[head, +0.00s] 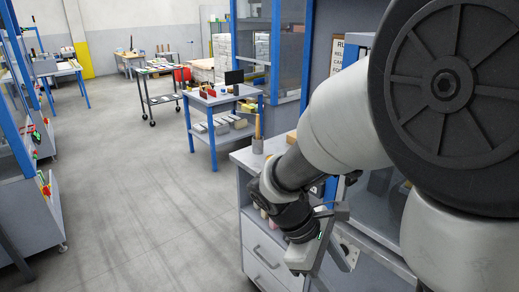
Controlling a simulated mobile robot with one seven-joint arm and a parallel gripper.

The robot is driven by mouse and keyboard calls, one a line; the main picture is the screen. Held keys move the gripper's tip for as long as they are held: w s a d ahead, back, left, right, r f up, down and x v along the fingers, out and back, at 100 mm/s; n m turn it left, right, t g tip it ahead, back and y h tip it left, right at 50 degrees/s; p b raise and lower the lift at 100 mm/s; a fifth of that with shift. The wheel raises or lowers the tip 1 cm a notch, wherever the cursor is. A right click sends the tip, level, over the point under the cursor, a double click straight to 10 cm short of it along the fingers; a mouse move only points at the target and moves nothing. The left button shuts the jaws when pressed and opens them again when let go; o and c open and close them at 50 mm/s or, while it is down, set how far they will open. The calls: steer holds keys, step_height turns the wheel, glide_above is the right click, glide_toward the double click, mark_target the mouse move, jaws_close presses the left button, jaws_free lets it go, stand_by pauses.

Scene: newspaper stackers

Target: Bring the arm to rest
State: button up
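My arm fills the right side of the head view, with a large dark round joint cover close to the camera and pale links below it. The arm bends down and to the left. My gripper (322,252) hangs at its end, in front of a grey drawer cabinet (268,254). I see no object in it. Its fingertips are partly hidden and seen at a slant, so I cannot tell how far apart they are.
A blue-framed workbench (212,101) with a monitor stands behind the cabinet. A wheeled cart (152,72) is farther back. Grey machines with blue posts (24,203) line the left. The grey floor (135,200) between is clear.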

steer(key=s+r+m+t+y+p, duration=0.1)
steer(key=r+m+p, duration=0.3)
steer(key=r, duration=0.5)
steer(key=s+a+r+m+t+y+p, duration=0.1)
steer(key=s+r+m+t+y+p, duration=0.1)
steer(key=r, duration=0.6)
steer(key=s+r+m+t+y+p, duration=0.2)
steer(key=r+m+p, duration=0.4)
steer(key=r, duration=0.3)
steer(key=shift+a+r+t+y+p, duration=0.35)
steer(key=shift+t+y+p, duration=0.2)
steer(key=shift+t, duration=0.35)
steer(key=shift+f, duration=0.1)
steer(key=shift+a, duration=0.1)
